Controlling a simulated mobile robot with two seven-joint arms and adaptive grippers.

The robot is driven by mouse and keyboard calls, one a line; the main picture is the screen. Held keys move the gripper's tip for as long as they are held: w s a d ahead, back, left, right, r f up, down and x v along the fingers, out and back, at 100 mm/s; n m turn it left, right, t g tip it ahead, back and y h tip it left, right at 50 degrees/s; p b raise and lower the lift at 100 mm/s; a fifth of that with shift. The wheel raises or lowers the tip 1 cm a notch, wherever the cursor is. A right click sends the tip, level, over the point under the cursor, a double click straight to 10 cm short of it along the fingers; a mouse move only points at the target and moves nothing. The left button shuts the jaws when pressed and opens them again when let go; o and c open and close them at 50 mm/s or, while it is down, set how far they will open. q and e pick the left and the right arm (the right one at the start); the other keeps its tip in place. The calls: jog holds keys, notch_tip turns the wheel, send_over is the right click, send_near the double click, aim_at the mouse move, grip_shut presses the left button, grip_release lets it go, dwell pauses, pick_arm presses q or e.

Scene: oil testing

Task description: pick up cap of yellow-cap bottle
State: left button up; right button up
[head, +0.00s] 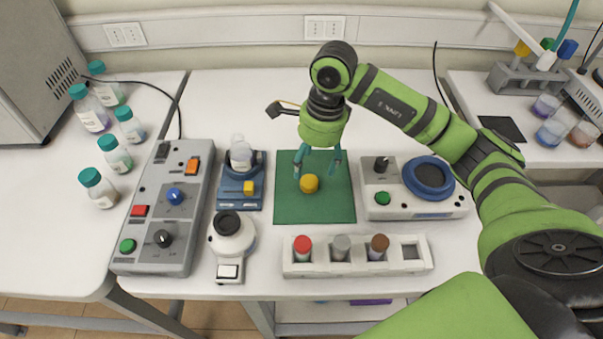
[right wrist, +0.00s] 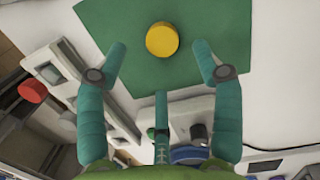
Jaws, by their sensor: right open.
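A round yellow cap (head: 309,184) sits on the green mat (head: 337,208); it also shows in the right wrist view (right wrist: 162,39). No bottle body shows under it. An open clear bottle (head: 240,152) stands in the blue device (head: 227,200) left of the mat. My right gripper (head: 317,166) hangs over the mat, fingers pointing down, just above and behind the cap in the head view. It is open and empty. In the right wrist view the cap lies between and slightly beyond the fingertips. My left gripper is not in view.
A white rack (head: 300,268) in front of the mat holds red-, grey- and brown-capped bottles and an empty slot. A stirrer-like device (head: 405,207) stands right of the mat. A grey control box (head: 150,260) and several teal-capped bottles stand left. The table behind the mat is mostly clear.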

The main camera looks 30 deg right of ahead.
aim_at(309, 181)
jog(key=shift+s+a+f+p, duration=0.1)
jog(key=shift+s+f+p, duration=0.3)
jog(key=shift+f+p, duration=0.2)
jog(key=f, duration=0.2)
jog(key=w+f+p, duration=0.1)
jog(key=f, duration=0.1)
jog(key=shift+p, duration=0.3)
jog(key=shift+a+f, duration=0.1)
jog(key=shift+f, duration=0.15)
jog(key=c, duration=0.8)
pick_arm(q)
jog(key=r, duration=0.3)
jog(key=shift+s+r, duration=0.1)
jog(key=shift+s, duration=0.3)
